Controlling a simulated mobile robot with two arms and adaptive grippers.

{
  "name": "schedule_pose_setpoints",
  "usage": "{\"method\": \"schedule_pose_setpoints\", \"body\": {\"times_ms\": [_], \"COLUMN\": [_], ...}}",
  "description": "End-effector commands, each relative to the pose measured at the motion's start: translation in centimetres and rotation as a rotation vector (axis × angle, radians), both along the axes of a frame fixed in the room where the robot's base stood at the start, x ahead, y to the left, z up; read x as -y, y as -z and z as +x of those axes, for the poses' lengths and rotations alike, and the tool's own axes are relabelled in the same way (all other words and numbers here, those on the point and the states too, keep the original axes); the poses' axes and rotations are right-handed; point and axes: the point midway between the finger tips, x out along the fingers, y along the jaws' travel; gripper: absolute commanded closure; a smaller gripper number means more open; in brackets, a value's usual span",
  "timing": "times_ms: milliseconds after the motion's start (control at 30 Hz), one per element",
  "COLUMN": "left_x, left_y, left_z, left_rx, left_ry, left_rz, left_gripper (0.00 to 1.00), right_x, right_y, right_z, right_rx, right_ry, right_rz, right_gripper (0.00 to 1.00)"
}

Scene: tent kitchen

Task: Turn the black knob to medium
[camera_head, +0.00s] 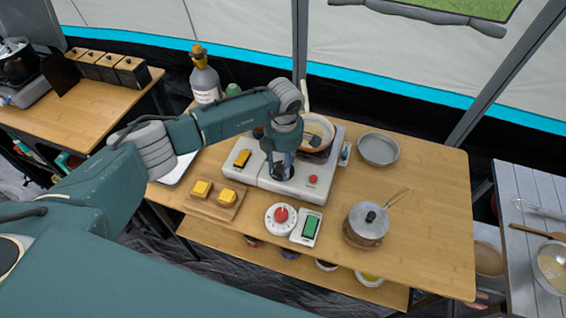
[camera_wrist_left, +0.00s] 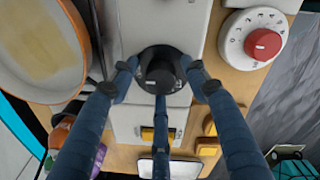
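The black knob (camera_wrist_left: 160,76) sits on the front of the white stove (camera_head: 325,180), which also shows in the left wrist view (camera_wrist_left: 150,20). My left gripper (camera_head: 281,172) points down over the stove front and hides most of the knob in the head view. In the left wrist view, its blue fingers (camera_wrist_left: 160,82) are spread around the knob, two at the sides and one below. The side fingertips are very close to the knob's rim; I cannot tell whether they touch. The knob's marks are too small to read. My right gripper is not in view.
A pan (camera_head: 318,132) is on the stove behind my gripper. A board with yellow blocks (camera_head: 222,208) lies left.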

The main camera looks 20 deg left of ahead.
Motion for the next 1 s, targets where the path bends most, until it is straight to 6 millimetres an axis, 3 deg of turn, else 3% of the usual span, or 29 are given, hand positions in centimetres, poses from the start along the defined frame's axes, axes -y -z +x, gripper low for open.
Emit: {"method": "schedule_pose_setpoints", "body": {"times_ms": [33, 167, 567, 1000], "left_x": [0.0, 0.1, 0.2, 0.3], "left_y": [0.0, 0.0, 0.0, 0.1], "left_z": [0.0, 0.0, 0.1, 0.4], "left_rx": [0.000, 0.001, 0.003, 0.006], "left_ry": [0.000, 0.000, -0.057, -0.399], "left_rz": [0.000, -0.001, -0.004, -0.007], "left_gripper": [0.68, 0.94, 0.94, 0.94], "right_x": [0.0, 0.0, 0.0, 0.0], "right_y": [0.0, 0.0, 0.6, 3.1], "right_z": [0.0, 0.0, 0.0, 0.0], "right_rx": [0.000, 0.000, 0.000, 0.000], "right_ry": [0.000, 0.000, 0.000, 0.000], "right_rz": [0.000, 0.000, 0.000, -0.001], "right_gripper": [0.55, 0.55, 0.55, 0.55]}}
